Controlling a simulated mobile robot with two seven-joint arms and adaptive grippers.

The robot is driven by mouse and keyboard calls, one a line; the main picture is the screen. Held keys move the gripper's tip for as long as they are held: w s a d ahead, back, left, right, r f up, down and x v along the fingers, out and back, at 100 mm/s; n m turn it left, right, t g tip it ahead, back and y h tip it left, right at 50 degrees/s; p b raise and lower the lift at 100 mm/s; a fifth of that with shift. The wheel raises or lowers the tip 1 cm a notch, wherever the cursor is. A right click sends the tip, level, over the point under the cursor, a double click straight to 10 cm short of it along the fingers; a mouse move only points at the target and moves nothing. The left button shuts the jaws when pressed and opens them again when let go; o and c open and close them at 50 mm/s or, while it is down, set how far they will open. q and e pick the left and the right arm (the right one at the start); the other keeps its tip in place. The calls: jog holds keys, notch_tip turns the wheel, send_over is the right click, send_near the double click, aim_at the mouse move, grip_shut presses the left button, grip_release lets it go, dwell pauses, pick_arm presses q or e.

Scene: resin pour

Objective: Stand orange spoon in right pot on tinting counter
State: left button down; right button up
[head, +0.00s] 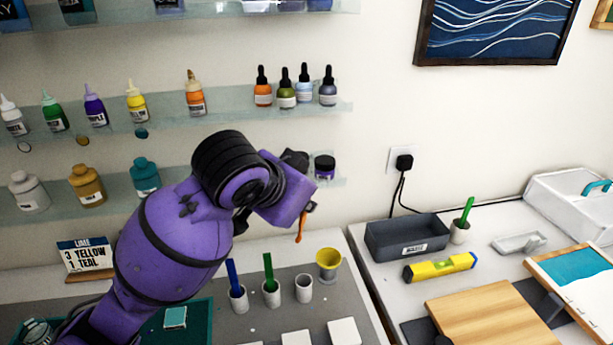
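My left arm reaches in from the lower left, and its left gripper (309,208) is mostly hidden behind the purple wrist. The orange spoon (300,228) hangs below the wrist, held in the air above the counter. On the grey mat of the tinting counter (350,262) stand three white pots in a row. The left pot (238,303) holds a blue spoon (232,273). The middle pot (271,299) holds a green spoon (268,266). The right pot (304,290) looks empty and is below the orange spoon, apart from it. My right gripper is not in view.
A yellow cup (328,260) stands close behind the right pot. White square tiles (345,332) lie in front. Shelves of bottles (195,98) line the wall. The right-hand table holds a dark bin (405,238), a yellow level (440,267) and another pot (460,235) with a green stick.

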aim_at(302, 221)
pick_arm(q)
jog(key=shift+s+f+n, duration=0.35)
jog(key=shift+f+n, duration=0.05)
jog(key=shift+f, duration=0.35)
jog(key=shift+a+n+g+h, duration=0.1)
jog(key=shift+n+g+h, duration=0.2)
jog(key=shift+s+a+f, duration=0.1)
jog(key=shift+s+f, duration=0.1)
jog(key=shift+f, duration=0.25)
jog(key=shift+s+a+f, duration=0.1)
jog(key=shift+s+f, duration=0.05)
jog(key=shift+f, duration=2.25)
notch_tip(302, 221, down, 6)
jog(key=shift+r+b, duration=0.2)
jog(key=shift+b, duration=0.25)
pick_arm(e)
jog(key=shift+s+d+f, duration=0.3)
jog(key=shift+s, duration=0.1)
